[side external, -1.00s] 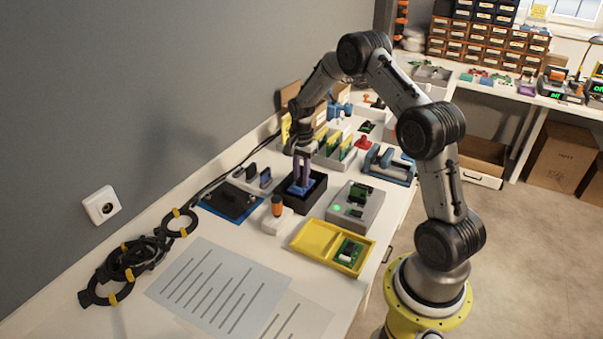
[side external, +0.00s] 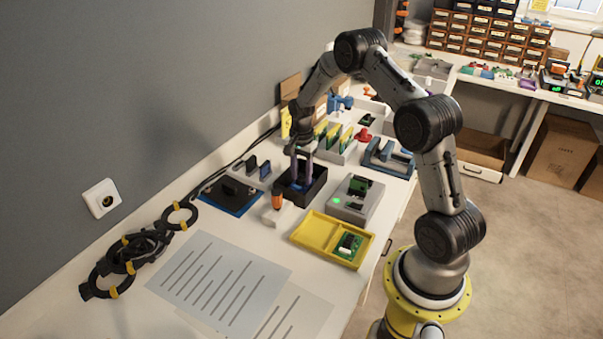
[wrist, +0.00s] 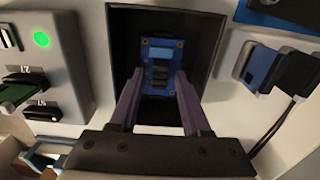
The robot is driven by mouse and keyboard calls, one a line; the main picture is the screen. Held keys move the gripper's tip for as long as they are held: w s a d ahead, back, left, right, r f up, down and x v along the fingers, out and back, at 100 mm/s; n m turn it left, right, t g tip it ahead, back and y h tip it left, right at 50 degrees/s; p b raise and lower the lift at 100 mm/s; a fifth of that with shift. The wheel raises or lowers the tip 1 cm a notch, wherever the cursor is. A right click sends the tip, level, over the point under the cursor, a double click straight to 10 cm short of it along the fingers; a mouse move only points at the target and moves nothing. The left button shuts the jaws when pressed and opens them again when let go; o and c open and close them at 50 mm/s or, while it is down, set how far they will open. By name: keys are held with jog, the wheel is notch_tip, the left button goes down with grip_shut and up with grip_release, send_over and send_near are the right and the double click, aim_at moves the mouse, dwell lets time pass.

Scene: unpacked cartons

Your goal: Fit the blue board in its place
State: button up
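The blue board (wrist: 162,62) lies inside a black open box (wrist: 122,28) in the wrist view, with dark parts and a pale blue patch on its face. My gripper (wrist: 160,82) reaches down into this box with its two purple fingers apart. The fingertips are at either side of the board's near part; whether they touch it I cannot tell. In the side view my gripper (side external: 301,182) is down in the black box (side external: 316,189), and its fingers and the box wall mostly hide the board. A grey fixture (side external: 357,206) with a green light stands beside the box.
A yellow tray (side external: 318,232) holding a green board (side external: 348,245) lies in front. Racks of upright boards (side external: 334,140) are behind.

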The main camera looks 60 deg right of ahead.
jog(key=shift+o, duration=0.5)
notch_tip(320, 180, up, 14)
dwell(0.3)
